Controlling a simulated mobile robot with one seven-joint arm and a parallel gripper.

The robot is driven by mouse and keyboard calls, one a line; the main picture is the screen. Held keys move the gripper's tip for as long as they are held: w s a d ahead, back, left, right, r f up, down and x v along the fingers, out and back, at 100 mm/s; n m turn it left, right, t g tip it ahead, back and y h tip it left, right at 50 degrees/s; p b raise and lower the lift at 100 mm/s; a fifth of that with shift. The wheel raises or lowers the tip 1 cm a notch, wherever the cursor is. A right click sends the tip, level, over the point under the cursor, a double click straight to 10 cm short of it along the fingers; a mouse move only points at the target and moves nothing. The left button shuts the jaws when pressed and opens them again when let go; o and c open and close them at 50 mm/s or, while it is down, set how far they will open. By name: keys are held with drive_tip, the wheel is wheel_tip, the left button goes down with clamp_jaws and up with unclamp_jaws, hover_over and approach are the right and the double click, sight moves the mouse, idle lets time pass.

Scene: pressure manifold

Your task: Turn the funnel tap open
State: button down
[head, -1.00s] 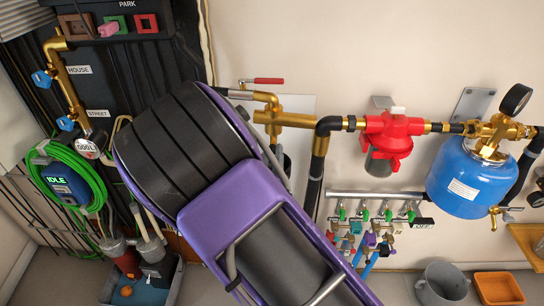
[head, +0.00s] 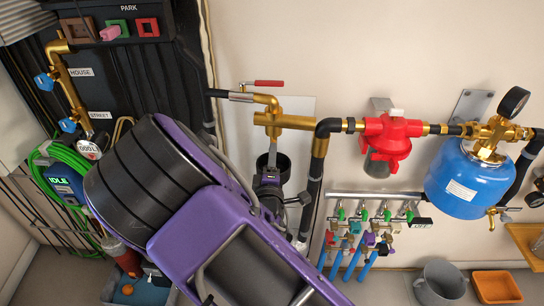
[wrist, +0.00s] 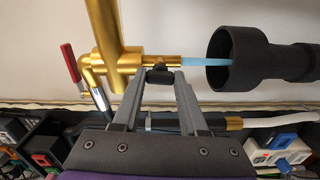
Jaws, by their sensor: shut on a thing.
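In the wrist view, my gripper (wrist: 160,82) is shut on the small black handle (wrist: 159,74) of the funnel tap, on a brass spout (wrist: 150,60). A light blue stream (wrist: 204,64) runs from the spout's end into the mouth of the black funnel (wrist: 230,60). In the head view, the funnel (head: 271,166) hangs below the brass pipe (head: 288,120). My purple and black arm covers the area left of and below it, and I cannot make out my fingertips there.
A red lever (head: 266,83) sits above the brass pipe. A red regulator (head: 388,138) and blue tank (head: 463,185) are to the right. Several small valves (head: 372,222) hang below. A grey mug (head: 440,282) and orange tray (head: 497,286) stand at the front right.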

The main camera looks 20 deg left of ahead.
drive_tip(key=shift+n, duration=0.5)
drive_tip(key=shift+c, duration=2.2)
unclamp_jaws()
drive_tip(key=shift+d, duration=0.1)
